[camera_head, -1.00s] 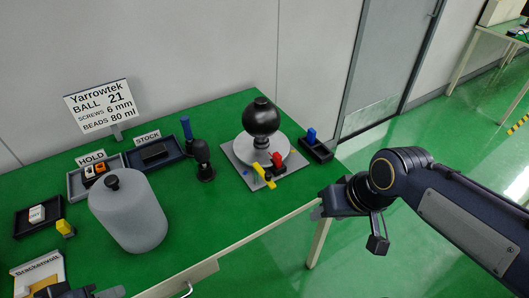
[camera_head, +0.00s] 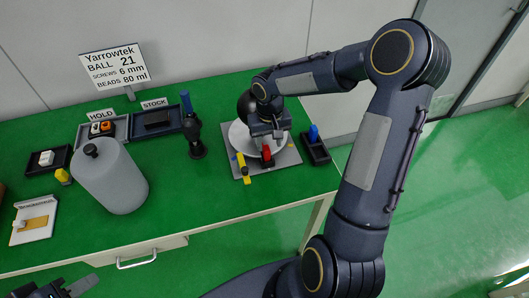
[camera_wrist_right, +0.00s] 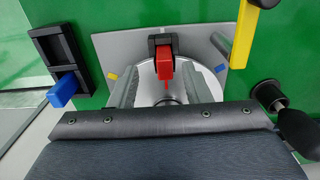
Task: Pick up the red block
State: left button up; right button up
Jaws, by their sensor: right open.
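The red block (camera_head: 266,152) sits in a small black holder on the grey plate (camera_head: 284,160), in front of the round white disc. In the right wrist view the red block (camera_wrist_right: 163,68) shows between my right gripper's two fingers (camera_wrist_right: 161,82), with a gap on each side. My right gripper (camera_head: 266,133) is open and empty, close above the plate. I cannot tell its exact height over the block. My left gripper (camera_head: 68,290) is partly in view at the bottom left edge, far from the block; its opening is unclear.
A blue block (camera_head: 313,131) stands in a black tray to the right. A dark bulb-topped tool (camera_head: 194,140) and a grey canister (camera_head: 115,180) stand further left.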

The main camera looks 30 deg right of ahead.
aim_at(268, 151)
jog(key=f, duration=0.5)
jog(key=shift+s+a+p, duration=0.2)
jog(key=shift+a+p, duration=0.05)
jog(key=shift+p, duration=0.15)
grip_shut()
jog(key=shift+r, duration=0.1)
